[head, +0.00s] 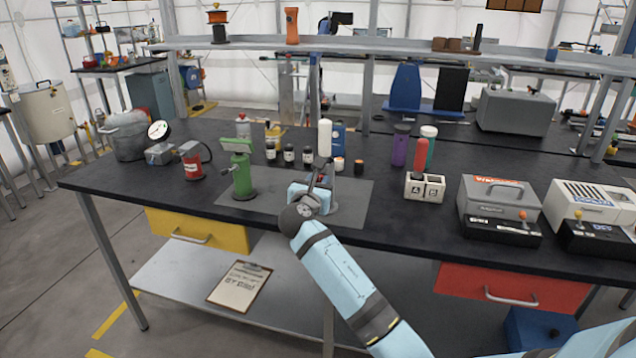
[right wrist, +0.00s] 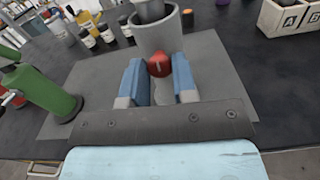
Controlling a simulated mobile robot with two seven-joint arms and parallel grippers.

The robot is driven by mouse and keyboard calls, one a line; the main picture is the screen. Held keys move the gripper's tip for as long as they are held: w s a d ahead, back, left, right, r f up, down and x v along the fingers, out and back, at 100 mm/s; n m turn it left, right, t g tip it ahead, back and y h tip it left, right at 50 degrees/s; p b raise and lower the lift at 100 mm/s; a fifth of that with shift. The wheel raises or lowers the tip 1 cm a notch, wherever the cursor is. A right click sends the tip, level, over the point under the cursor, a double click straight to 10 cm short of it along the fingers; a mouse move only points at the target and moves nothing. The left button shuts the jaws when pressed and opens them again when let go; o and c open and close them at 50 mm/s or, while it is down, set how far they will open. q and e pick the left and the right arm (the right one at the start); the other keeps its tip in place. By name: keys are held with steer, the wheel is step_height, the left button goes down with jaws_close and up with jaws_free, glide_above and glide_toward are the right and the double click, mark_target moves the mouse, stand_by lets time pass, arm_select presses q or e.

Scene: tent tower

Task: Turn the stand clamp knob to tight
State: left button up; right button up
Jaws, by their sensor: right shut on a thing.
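My right gripper (head: 313,186) reaches over the grey mat (head: 352,208) on the black bench. In the right wrist view its two blue fingers (right wrist: 159,66) are shut on a red round knob (right wrist: 159,64) with a light mark line on its face. The knob is on the near side of a grey cylindrical stand clamp (right wrist: 158,36), which has a dark part in its open top. In the head view the gripper hides the knob and most of the stand. My left gripper is not in view.
A green press-like tool (head: 242,174) stands on the mat's left part. Several dark jars (head: 289,154) and a white bottle (head: 325,138) stand behind the mat. A white A/B block (head: 424,187) is to the right. The mat's front right is clear.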

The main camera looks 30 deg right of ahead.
steer(key=shift+m+p, duration=0.4)
steer(key=shift+m, duration=0.6)
steer(key=m, duration=0.3)
steer(key=shift+m, duration=0.3)
steer(key=m, duration=0.3)
steer(key=shift+f+m, duration=0.1)
steer(key=shift+m, duration=0.2)
steer(key=m+b, duration=0.1)
steer(key=m, duration=0.2)
steer(key=shift+m+b, duration=0.4)
steer(key=m+b, duration=0.1)
steer(key=m, duration=0.1)
steer(key=shift+m, duration=0.3)
steer(key=m+b, duration=1.1)
steer(key=m, duration=0.4)
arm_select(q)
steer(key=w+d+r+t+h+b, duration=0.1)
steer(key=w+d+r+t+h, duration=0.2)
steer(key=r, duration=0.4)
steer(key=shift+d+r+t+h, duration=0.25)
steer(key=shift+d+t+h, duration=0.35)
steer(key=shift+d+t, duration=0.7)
arm_select(e)
steer(key=shift+m, duration=0.8)
